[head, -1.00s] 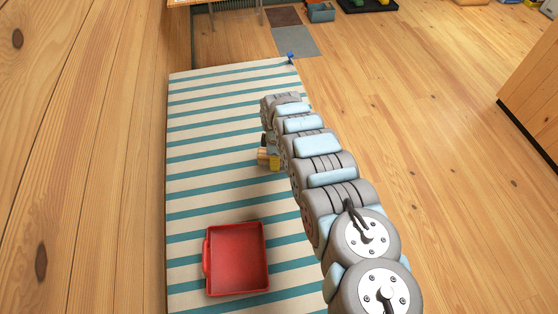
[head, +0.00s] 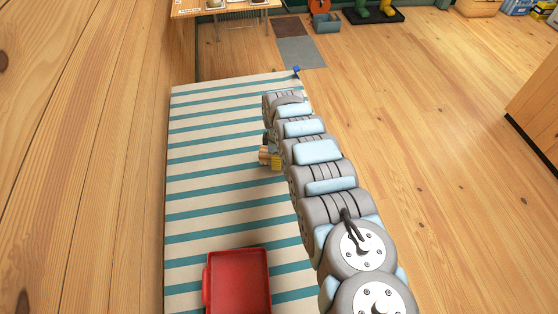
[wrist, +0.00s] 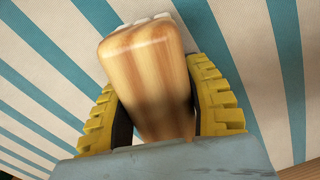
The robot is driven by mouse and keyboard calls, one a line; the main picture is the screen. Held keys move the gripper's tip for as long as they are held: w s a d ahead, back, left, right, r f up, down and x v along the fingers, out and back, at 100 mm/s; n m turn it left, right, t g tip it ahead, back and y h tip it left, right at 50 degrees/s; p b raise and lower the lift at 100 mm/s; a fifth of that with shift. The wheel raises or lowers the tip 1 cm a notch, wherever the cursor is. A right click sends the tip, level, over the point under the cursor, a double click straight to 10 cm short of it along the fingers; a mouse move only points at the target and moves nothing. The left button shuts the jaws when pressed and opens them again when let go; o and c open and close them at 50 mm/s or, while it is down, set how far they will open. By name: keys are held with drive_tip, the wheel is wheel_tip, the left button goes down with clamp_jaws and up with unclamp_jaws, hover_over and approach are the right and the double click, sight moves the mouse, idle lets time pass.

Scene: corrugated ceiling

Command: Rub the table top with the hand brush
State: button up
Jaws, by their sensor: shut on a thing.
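The hand brush (wrist: 145,75) fills the middle of the wrist view, a smooth pale wooden block with white bristles showing at its far end. My gripper (head: 275,161) is shut on it, with a yellow ridged finger on each side. In the head view the brush (head: 264,154) shows small at the left of my gripper, partly hidden by my arm. The table top (head: 215,175) is covered in cream and teal stripes. The brush is over its right half; I cannot tell whether the bristles touch it.
A red tray (head: 239,253) stands at the table's near end. A small blue thing (head: 296,71) is at the far right corner. A wooden wall runs along the left. The table's left half beyond the tray is clear.

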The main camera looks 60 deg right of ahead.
drive_tip(key=shift+r+p, duration=2.25)
drive_tip(key=shift+r, duration=0.6)
